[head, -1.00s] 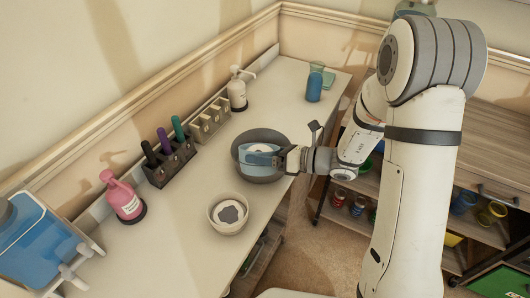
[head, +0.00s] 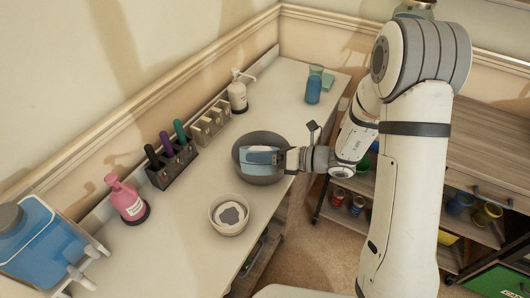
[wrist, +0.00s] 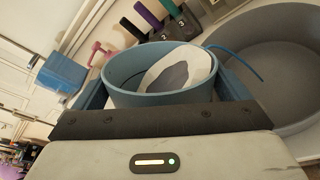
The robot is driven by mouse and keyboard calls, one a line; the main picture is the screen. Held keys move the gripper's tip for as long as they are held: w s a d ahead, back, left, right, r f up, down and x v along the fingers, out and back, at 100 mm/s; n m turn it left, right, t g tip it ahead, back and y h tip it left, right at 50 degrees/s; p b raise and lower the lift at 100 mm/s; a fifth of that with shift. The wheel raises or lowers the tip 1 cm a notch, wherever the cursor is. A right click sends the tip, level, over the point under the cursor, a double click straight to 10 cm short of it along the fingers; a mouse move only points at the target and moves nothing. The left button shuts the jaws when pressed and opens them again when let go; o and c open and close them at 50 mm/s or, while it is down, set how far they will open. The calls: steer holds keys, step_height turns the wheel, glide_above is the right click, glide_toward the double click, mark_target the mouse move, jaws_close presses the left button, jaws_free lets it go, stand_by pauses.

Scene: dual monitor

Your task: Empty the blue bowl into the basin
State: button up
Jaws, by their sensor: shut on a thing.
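The blue bowl (head: 259,157) is held over the grey basin (head: 266,181) on the long counter. My gripper (head: 285,158) reaches in from the right and is shut on the bowl's side. In the wrist view the blue bowl (wrist: 130,84) sits between my fingers (wrist: 165,93), its opening in sight. A white patch with a grey middle (wrist: 178,70) shows inside it. The basin (wrist: 290,60) shows beside it at the right. I cannot tell whether the bowl touches the basin.
A pale bowl (head: 228,225) with a grey-patched content stands nearer. Along the wall are a pink bottle (head: 127,201), a marker rack (head: 172,165), a beige rack (head: 208,127) and a pump bottle (head: 237,96). Blue cup (head: 313,91) stands at the far end.

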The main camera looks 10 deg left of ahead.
steer(key=shift+w+r+m+p, duration=0.1)
steer(key=shift+r+m+p, duration=0.3)
steer(key=shift+p, duration=0.8)
steer(key=shift+w+r+m+g+p, duration=0.2)
steer(key=shift+m+g+p, duration=0.15)
steer(key=shift+p, duration=0.6)
steer(key=shift+f, duration=0.1)
steer(key=shift+w+r+m+p, duration=0.1)
steer(key=shift+r+m+p, duration=0.3)
steer(key=shift+p, duration=0.6)
steer(key=shift+f+g, duration=0.15)
steer(key=shift+g, duration=0.1)
steer(key=shift+w+r+m+h+p, duration=0.1)
steer(key=shift+r+m+h+p, duration=0.2)
steer(key=shift+p, duration=0.55)
steer(key=shift+w+a+r+m+g+p, duration=0.15)
steer(key=shift+w+m+g+p, duration=0.25)
steer(key=shift+p, duration=0.8)
steer(key=shift+s, duration=0.15)
steer(key=shift+w+r+m+p, duration=0.2)
steer(key=shift+m+p, duration=0.15)
steer(key=shift+p, duration=0.5)
